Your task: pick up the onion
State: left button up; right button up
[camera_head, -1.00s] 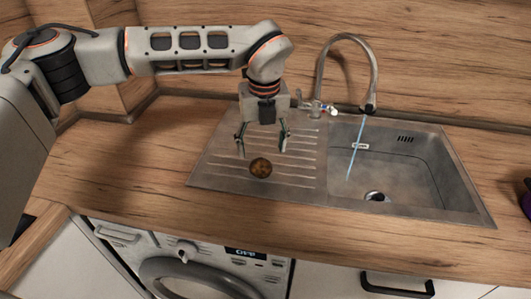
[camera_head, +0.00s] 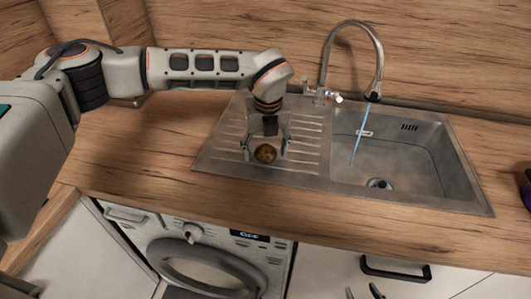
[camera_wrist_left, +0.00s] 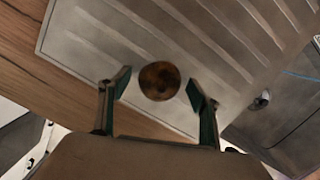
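The onion (camera_head: 265,153) is a small round brown thing lying on the ribbed drainboard (camera_head: 222,150) of the metal sink. My left gripper (camera_head: 264,148) is low over the drainboard, pointing down, with one finger on each side of the onion. In the left wrist view the onion (camera_wrist_left: 159,81) sits between the tips of my left gripper (camera_wrist_left: 158,90), with a gap to each finger, so the gripper is open and not holding it. The tips of my right gripper (camera_head: 363,292) show at the bottom edge of the head view, apart and empty; the rest is cut off.
The sink basin (camera_head: 410,160) is to the right, with a tall curved tap (camera_head: 377,60) running a thin water stream (camera_head: 357,138). A washing machine (camera_head: 200,250) is below the counter (camera_head: 130,150). A purple thing (camera_head: 527,192) is cut off at the right edge.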

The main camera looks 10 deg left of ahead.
pick_arm(q)
jog(key=c, duration=1.1)
jog(key=shift+r, duration=0.1)
jog(key=shift+c, duration=0.2)
